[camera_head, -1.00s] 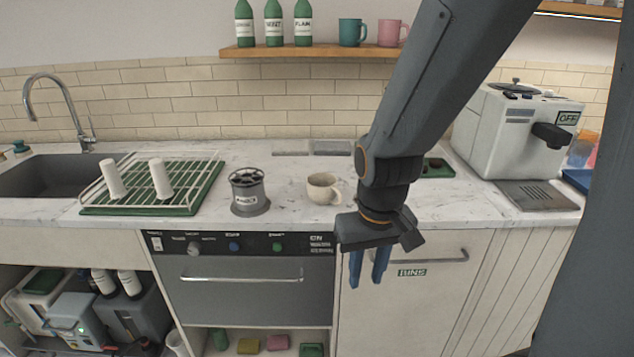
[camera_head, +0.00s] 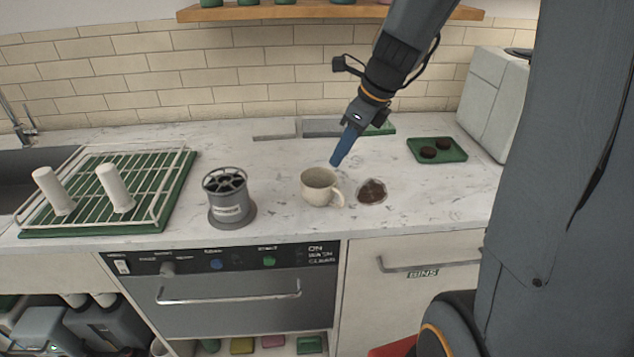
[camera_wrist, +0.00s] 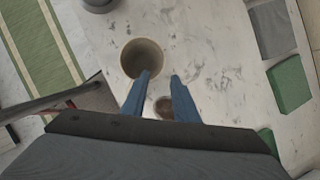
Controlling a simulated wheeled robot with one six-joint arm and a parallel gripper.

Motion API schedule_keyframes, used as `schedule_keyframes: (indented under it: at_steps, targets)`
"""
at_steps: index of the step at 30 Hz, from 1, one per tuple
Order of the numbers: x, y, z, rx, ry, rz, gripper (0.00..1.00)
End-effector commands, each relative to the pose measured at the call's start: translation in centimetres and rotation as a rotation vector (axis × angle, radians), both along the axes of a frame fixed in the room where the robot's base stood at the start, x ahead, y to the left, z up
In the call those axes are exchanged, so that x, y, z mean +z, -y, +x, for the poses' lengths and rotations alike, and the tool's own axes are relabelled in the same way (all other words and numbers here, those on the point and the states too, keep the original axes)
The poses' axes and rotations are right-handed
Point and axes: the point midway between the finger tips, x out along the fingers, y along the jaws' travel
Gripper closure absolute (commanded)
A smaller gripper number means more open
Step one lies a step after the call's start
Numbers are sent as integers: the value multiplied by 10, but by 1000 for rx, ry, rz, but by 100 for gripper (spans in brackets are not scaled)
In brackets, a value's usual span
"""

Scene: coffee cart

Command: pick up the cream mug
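The cream mug (camera_head: 318,188) stands upright on the marble counter, its handle toward the right. It looks empty. In the wrist view the mug (camera_wrist: 142,60) shows from above, just beyond the fingertips and a little left. My gripper (camera_head: 335,163) is above the counter, behind and slightly right of the mug in the head view. In the wrist view my gripper (camera_wrist: 160,77) has its two blue fingers apart with nothing between the tips. The left fingertip overlaps the mug's near rim in that picture; I cannot tell whether it touches.
A grey cylindrical holder (camera_head: 229,198) stands left of the mug. A small dish with brown contents (camera_head: 371,191) sits close to its right. A green tray (camera_head: 437,150) with dark pucks is farther right. A dish rack (camera_head: 150,210) is at left.

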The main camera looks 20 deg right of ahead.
Motion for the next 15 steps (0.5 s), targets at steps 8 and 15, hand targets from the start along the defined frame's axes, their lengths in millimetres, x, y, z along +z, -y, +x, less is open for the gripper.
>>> schedule_keyframes:
  at_steps: [8,15]
  targets:
    - [-19,-7,9,-42,-8,20,73]
    - [-43,-13,15,-40,-10,18,73]
